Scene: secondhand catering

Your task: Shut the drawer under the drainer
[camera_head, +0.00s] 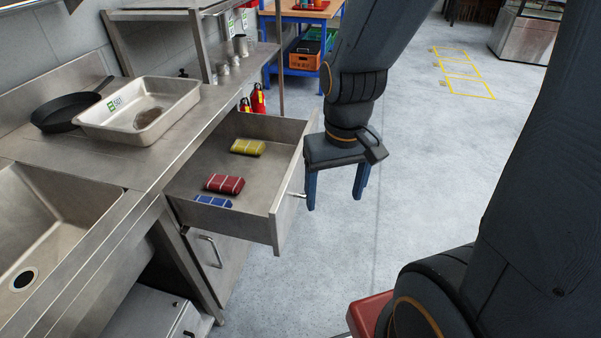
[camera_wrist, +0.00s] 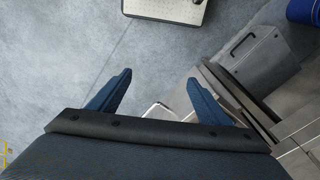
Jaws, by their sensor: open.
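The drawer (camera_head: 205,165) under the steel drainer (camera_head: 125,165) is pulled well out. A yellow packet (camera_head: 248,147), a red packet (camera_head: 224,184) and a partly hidden blue packet (camera_head: 212,201) lie in it. The drawer front (camera_head: 289,200) faces right, with a bar handle (camera_head: 298,195) partly showing. My gripper (camera_head: 335,200) is open, fingers pointing down, just right of the drawer front. Its left finger looks close to the handle; I cannot tell whether they touch. In the wrist view my open fingers (camera_wrist: 158,82) have a thin pale metal edge low between them, not clearly identifiable.
A steel tray (camera_head: 158,122) holding a brown item and a black frying pan (camera_head: 68,112) stand on the worktop. A sink (camera_head: 45,220) is at the left. A cabinet door (camera_head: 218,262) with a handle is below the drawer.

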